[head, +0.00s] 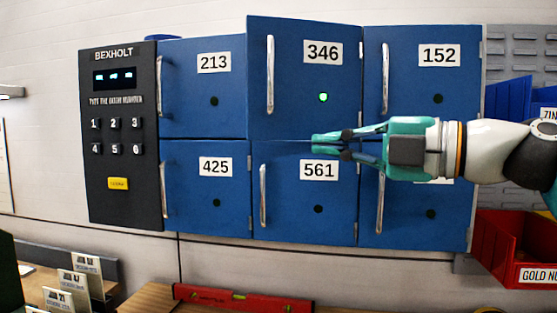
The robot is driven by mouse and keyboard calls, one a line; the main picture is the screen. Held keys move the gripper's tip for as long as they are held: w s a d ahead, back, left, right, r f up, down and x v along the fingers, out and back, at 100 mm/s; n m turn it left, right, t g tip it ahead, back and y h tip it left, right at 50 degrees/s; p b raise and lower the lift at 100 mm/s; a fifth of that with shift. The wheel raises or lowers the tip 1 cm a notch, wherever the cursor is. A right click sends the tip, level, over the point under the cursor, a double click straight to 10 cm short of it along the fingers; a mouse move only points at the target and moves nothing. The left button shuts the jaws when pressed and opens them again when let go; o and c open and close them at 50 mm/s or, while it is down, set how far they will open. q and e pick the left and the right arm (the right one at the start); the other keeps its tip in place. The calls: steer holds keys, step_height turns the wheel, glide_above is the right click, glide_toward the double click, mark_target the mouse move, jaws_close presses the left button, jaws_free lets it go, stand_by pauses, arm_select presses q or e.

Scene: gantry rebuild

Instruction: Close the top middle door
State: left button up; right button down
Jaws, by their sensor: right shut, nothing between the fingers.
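The top middle door (304,73), numbered 346, is blue with a vertical handle on its left and a lit green light. It looks larger than its neighbours and its edges overlap them, so it stands slightly proud of the locker front. My right gripper (322,144) comes in from the right, in front of the seam between door 346 and door 561 (290,212). Its teal fingers are shut and empty. I cannot tell whether they touch the door. My left gripper is not in view.
Doors 213, 425 and 152 (408,65) look flush, with dark lights. A keypad panel (119,157) is at the left of the locker. A red level (243,298) lies below on a wooden surface. Red (507,262) and blue bins hang at the right.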

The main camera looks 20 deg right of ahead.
mark_target(264, 140)
steer(key=p+x, duration=0.2)
steer(key=x, duration=0.2)
steer(key=d+p+x, duration=0.1)
steer(key=x, duration=0.3)
steer(key=w+p+x, duration=0.1)
steer(key=p+x, duration=0.1)
steer(key=x, duration=0.2)
steer(key=shift+w+d+p, duration=0.2)
steer(key=shift+d+p, duration=0.1)
steer(key=shift+d, duration=0.05)
steer(key=shift+w, duration=0.5)
steer(key=shift+d+f, duration=0.1)
